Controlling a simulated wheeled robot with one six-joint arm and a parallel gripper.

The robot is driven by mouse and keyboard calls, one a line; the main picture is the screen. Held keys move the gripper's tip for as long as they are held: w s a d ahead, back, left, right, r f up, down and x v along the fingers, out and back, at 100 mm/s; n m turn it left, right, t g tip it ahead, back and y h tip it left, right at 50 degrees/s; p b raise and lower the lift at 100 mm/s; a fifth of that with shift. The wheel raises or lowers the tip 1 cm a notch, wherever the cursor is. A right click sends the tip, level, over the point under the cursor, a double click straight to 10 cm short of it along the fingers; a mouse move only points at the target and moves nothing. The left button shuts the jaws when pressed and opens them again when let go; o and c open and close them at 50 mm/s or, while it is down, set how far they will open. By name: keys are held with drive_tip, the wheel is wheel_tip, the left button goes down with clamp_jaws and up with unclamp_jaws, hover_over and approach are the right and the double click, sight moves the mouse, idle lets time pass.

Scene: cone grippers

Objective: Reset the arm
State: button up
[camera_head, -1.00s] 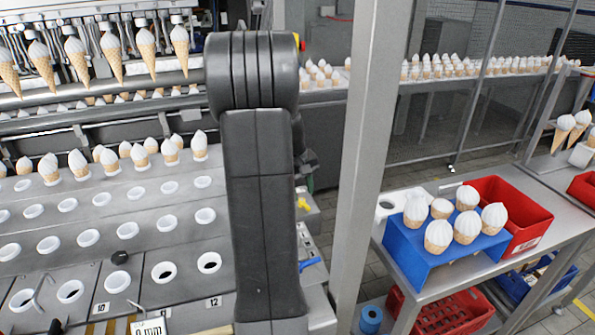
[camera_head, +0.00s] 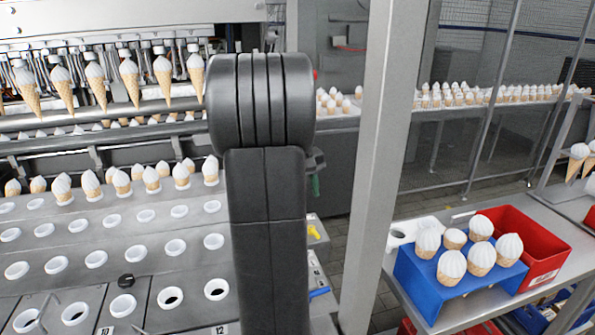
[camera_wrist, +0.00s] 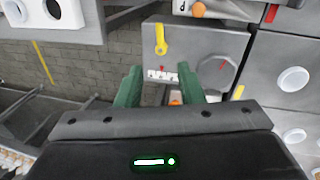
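My gripper (camera_wrist: 162,90) shows in the wrist view with two green fingers spread apart and nothing between them. It faces the side of a grey machine cabinet (camera_wrist: 205,50) with a yellow handle (camera_wrist: 160,40) and a round grey knob (camera_wrist: 215,75). In the head view my black arm stands upright in the middle. A small green part of my gripper (camera_head: 315,184) shows just right of the arm; most of it is hidden behind the arm.
A conveyor of white cups (camera_head: 77,312) fills the left, with cones hanging above. A grey post (camera_head: 378,160) stands right of my arm. Beyond it, a bench holds a blue rack (camera_head: 430,285) of ice cream cones and a red bin (camera_head: 535,245). Brick floor lies between.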

sight(315, 231)
drive_tip(key=f, duration=0.4)
drive_tip(key=d+f, duration=0.1)
drive_tip(key=f, duration=0.3)
drive_tip(key=d+f+p, duration=0.1)
drive_tip(key=f, duration=0.4)
drive_tip(key=shift+w+d, duration=0.2)
drive_tip(key=shift+w, duration=0.2)
drive_tip(key=shift+d+f+n, duration=0.1)
drive_tip(key=shift+d+n, duration=0.05)
drive_tip(key=shift+n, duration=0.25)
drive_tip(key=shift+f, duration=0.1)
